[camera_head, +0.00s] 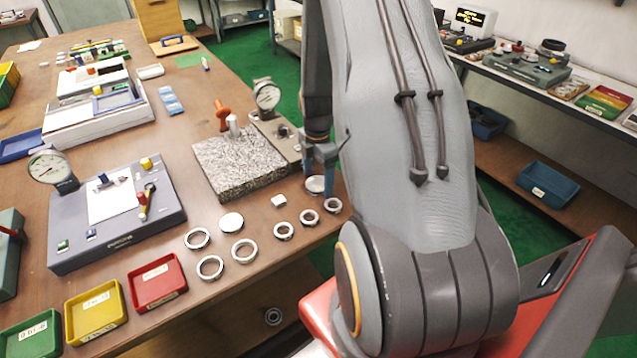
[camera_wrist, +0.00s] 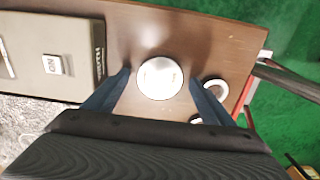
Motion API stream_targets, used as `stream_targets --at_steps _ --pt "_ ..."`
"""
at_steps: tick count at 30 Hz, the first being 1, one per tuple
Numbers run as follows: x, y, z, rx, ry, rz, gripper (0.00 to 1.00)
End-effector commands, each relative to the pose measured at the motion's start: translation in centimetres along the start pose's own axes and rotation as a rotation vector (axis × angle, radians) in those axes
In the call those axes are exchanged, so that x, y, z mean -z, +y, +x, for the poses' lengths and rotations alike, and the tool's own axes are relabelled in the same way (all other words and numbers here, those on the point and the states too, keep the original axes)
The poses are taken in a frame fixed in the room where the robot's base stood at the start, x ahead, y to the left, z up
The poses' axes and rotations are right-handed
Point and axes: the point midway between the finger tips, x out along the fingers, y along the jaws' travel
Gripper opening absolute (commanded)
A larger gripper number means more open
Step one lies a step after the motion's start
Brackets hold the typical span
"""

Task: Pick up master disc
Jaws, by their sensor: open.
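A round silvery disc with small yellowish marks (camera_wrist: 159,77), which looks like the master disc, lies on the brown table top near its edge. In the head view this disc (camera_head: 316,185) sits just below my gripper (camera_head: 319,165), partly hidden by a blue finger. In the wrist view my gripper (camera_wrist: 160,80) is open, with one blue finger on each side of the disc and gaps between. I cannot tell how high the fingertips are above the table. A second plain pale disc (camera_head: 231,221) lies farther left among the rings.
A granite block (camera_head: 240,165) and a dial gauge stand (camera_head: 267,97) are left of my gripper. A ring (camera_wrist: 215,88) lies close by the right finger.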

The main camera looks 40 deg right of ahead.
Motion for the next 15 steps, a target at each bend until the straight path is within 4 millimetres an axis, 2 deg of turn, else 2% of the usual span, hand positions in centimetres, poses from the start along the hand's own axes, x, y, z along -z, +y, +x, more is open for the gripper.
stream_targets --at_steps 9,11,15 --pt "0.02 0.01 0.41 0.000 0.000 0.000 0.77" --pt "0.01 0.01 0.40 0.000 0.000 0.000 0.69" --pt "0.01 0.00 0.39 0.000 0.000 0.000 0.45"
